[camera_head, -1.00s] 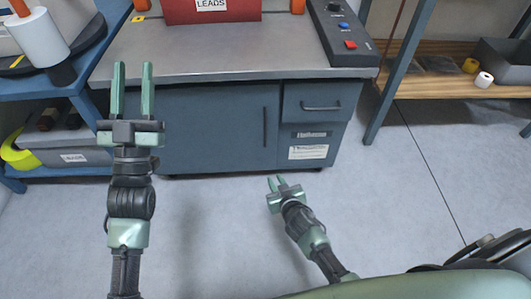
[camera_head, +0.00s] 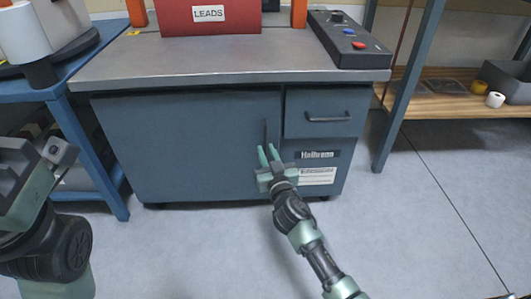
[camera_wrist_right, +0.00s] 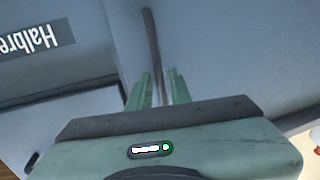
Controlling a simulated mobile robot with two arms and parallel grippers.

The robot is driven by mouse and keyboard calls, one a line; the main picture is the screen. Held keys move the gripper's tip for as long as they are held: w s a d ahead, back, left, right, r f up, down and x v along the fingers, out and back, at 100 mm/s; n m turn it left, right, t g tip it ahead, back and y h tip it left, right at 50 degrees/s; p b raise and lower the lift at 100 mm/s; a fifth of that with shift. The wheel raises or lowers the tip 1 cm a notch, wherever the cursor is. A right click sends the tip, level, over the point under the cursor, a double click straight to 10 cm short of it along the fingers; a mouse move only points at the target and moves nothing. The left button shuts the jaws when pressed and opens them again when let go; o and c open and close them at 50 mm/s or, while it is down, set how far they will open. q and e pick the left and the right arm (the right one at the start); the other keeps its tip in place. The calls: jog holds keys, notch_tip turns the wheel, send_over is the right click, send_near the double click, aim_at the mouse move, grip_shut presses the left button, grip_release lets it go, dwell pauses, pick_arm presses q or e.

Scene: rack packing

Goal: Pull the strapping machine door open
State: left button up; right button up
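The strapping machine is a blue-grey cabinet with a metal top (camera_head: 230,62). Its wide door (camera_head: 190,145) looks closed. A dark vertical handle (camera_head: 265,131) is near the door's right edge. My right gripper (camera_head: 268,152) is open at the lower end of this handle. In the right wrist view, the handle (camera_wrist_right: 151,40) runs down to between the spread fingertips (camera_wrist_right: 159,76). I cannot tell whether they touch it. My left arm (camera_head: 45,240) shows large at the lower left; its fingers cannot be made out.
A drawer (camera_head: 322,113) with its own handle is right of the door, above a name plate (camera_head: 318,155). A blue side shelf (camera_head: 75,135) stands at the left. A wood shelf rack (camera_head: 440,106) is at the right. The floor in front is clear.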

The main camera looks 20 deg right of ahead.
jog(key=shift+w, duration=0.85)
grip_shut()
dwell(0.8)
